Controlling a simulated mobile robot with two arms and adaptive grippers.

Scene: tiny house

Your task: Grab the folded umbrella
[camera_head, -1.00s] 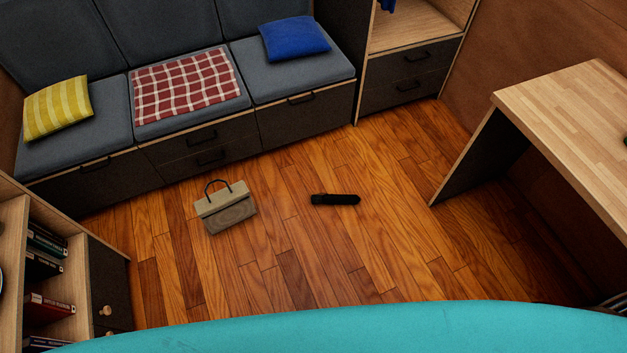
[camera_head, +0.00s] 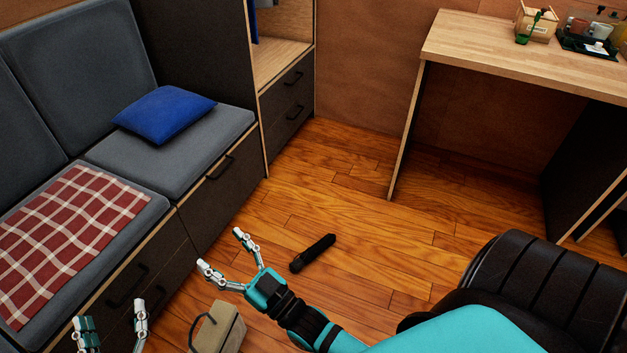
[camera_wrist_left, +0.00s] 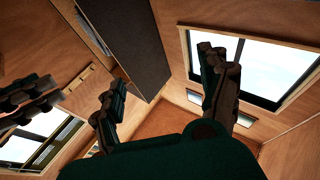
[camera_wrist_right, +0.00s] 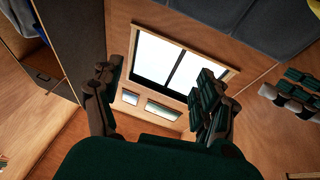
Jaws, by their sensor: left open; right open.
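The folded umbrella (camera_head: 314,252) is a short black rod lying on the wooden floor near the middle of the head view. My right gripper (camera_head: 221,250) is open and empty, to the left of the umbrella in the picture and apart from it. My left gripper (camera_head: 111,318) is open and empty at the bottom left, further from the umbrella. The wrist views show the open fingers of the left gripper (camera_wrist_left: 165,85) and right gripper (camera_wrist_right: 155,90) against walls and windows; the umbrella is in neither.
A beige bag (camera_head: 218,330) stands on the floor below my right gripper in the picture. A bench with drawers (camera_head: 222,190) runs along the left. A wooden desk (camera_head: 480,48) is at the back right, a black padded seat (camera_head: 540,285) at the lower right. Floor around the umbrella is clear.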

